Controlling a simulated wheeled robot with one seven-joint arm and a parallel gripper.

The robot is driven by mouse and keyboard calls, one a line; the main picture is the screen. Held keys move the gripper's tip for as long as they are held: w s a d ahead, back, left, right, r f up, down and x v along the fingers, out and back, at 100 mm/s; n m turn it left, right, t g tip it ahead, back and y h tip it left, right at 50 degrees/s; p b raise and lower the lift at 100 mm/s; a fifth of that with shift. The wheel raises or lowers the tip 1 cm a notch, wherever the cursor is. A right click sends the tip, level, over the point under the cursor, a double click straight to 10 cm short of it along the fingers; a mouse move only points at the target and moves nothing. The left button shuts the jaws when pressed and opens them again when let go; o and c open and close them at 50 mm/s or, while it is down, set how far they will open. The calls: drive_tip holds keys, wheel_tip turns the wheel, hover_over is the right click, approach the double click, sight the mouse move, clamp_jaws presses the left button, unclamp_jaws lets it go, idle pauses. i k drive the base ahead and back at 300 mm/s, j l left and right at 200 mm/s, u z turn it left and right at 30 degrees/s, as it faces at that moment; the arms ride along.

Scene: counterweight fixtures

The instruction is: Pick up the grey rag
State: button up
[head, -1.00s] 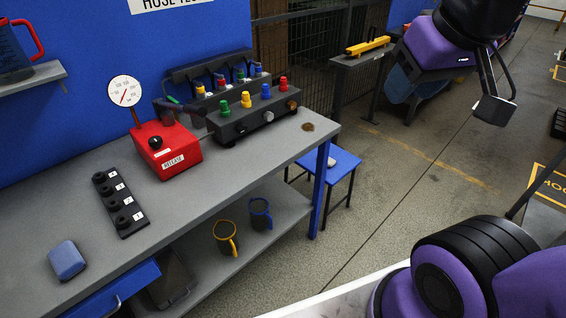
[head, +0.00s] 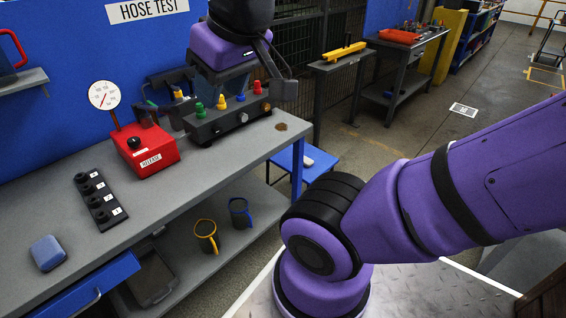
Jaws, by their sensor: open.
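A small light grey cloth-like thing, which looks like the grey rag (head: 308,162), lies on the blue stool (head: 287,157) beyond the right end of the bench. My gripper (head: 254,91) hangs from the purple wrist at the top middle. It is open and empty, in front of the far end of the bench, up and to the left of the rag.
The grey bench (head: 150,190) carries a red release box (head: 145,160), a black fixture with coloured knobs (head: 218,124), a numbered black strip (head: 97,198) and a blue block (head: 47,252). A side table holds a yellow bar (head: 344,52).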

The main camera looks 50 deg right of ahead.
sight(307, 162)
drive_tip(key=l+u, duration=0.25)
drive_tip(key=l, duration=0.55)
drive_tip(key=l+u, duration=0.2)
drive_tip(key=l, duration=0.6)
drive_tip(key=l+u, duration=0.25)
drive_tip(key=l, duration=0.55)
drive_tip(key=l+z, duration=0.35)
drive_tip(key=i+l+z, duration=0.1)
drive_tip(key=l+z, duration=0.2)
drive_tip(key=i+l+z, duration=0.1)
drive_tip(key=l+z, duration=0.25)
drive_tip(key=j, duration=0.1)
